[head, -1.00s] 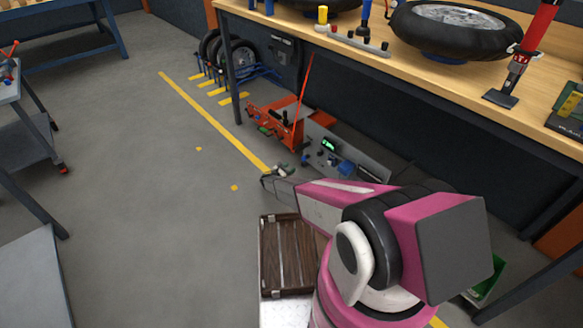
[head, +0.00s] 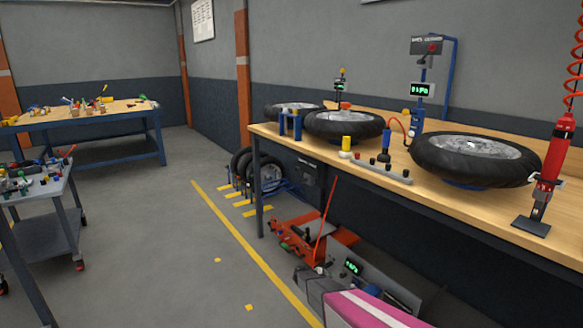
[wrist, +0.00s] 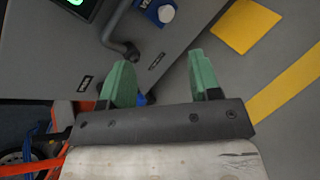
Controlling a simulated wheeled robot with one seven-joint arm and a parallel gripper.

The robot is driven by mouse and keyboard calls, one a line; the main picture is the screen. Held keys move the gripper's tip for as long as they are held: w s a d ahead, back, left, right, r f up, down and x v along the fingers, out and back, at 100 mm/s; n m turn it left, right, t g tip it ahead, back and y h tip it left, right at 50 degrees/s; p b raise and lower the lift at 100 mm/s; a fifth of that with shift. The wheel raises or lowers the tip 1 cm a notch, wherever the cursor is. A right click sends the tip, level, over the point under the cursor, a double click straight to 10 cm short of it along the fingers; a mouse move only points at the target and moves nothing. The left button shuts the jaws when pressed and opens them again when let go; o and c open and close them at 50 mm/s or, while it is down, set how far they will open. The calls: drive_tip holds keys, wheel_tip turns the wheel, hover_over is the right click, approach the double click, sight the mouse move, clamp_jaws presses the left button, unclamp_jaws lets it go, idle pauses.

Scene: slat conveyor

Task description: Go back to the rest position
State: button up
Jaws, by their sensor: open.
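My gripper (wrist: 163,84) shows in the wrist view with its two green fingers apart and nothing between them. Beyond the fingers are a grey machine panel (wrist: 185,25) and the grey floor. In the head view only part of my pink arm shows at the bottom, and the fingers cannot be made out there.
A workbench (head: 300,147) with several wheels stands at the right. Below it are a red machine (head: 300,233) and a grey unit with a green display (head: 395,290). A grey cart (head: 60,222) stands at the left. The floor (head: 150,250) between is clear.

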drive_tip(key=s+r+m+g+y, duration=0.3)
drive_tip(key=s+r+m+y, duration=0.9)
drive_tip(key=s+r, duration=1.8)
drive_tip(key=s+a+m, duration=0.1)
drive_tip(key=s+m, duration=0.1)
drive_tip(key=m, duration=0.1)
drive_tip(key=shift+y, duration=0.3)
drive_tip(key=shift+d, duration=0.15)
